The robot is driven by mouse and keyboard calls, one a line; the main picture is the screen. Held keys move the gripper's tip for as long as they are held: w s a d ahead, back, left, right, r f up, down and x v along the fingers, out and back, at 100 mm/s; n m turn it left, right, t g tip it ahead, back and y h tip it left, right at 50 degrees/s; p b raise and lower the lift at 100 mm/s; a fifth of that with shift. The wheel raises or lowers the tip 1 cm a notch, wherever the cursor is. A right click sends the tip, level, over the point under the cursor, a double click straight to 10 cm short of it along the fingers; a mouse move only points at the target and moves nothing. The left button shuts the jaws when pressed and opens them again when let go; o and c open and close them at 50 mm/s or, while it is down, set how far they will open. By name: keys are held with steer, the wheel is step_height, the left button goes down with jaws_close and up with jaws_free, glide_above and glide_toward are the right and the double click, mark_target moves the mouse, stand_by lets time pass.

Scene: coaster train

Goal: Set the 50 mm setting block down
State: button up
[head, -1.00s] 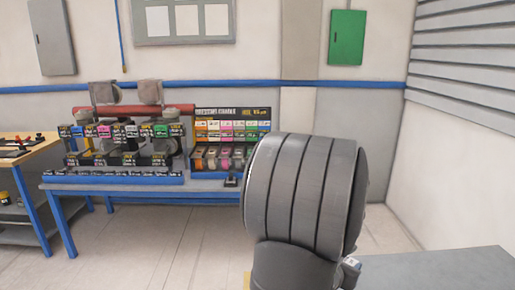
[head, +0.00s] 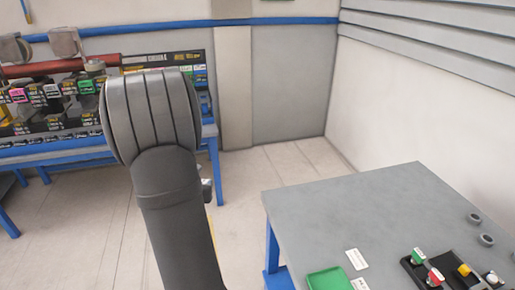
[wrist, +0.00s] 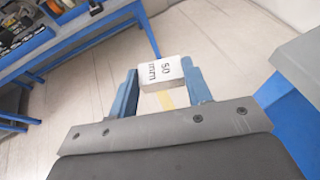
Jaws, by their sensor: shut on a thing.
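The 50 mm setting block (wrist: 160,73) is a small pale block with "50 mm" printed on its face. In the wrist view my gripper (wrist: 161,80) is shut on it, one blue finger at each side, and holds it in the air over the floor. In the head view my arm hides most of the gripper; a small piece shows at the arm's right edge, too small to tell apart. A grey-topped table (head: 350,215) with blue legs stands to the right of my arm, and its edge also shows at the right of the wrist view (wrist: 300,60).
On the grey table lie a green tray (head: 328,280), white cards (head: 357,259), a black holder with coloured knobs (head: 420,272) and grey rings (head: 475,218). The table's left and middle top is bare. A blue bench (head: 70,155) with racks stands behind my arm.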

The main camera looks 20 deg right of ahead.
steer(key=s+d+r+m+g+h, duration=0.1)
steer(key=s+d+m+g+h, duration=0.15)
steer(key=s+d, duration=0.6)
steer(key=s+d+r+m+g+h, duration=0.1)
steer(key=s+d+m+g+h, duration=0.2)
steer(key=d, duration=1.1)
steer(key=s+d+r+m+g+h, duration=0.1)
steer(key=s+d+m+h, duration=0.15)
steer(key=s+d, duration=0.65)
steer(key=s+d+r+m+g, duration=0.1)
steer(key=s+d+m+g, duration=0.3)
steer(key=s, duration=0.8)
steer(key=s+d+m+g, duration=0.3)
steer(key=s+d+g, duration=0.1)
steer(key=s, duration=0.8)
steer(key=s+d+r+m+g, duration=0.1)
steer(key=s+d+m+g, duration=0.25)
steer(key=s, duration=0.85)
glide_above(406, 286)
steer(key=s+a, duration=0.1)
steer(key=a, duration=0.1)
steer(key=shift+m, duration=0.25)
step_height(406, 286, down, 7)
steer(key=shift+h, duration=0.3)
steer(key=shift+f, duration=2)
steer(key=shift+f, duration=0.1)
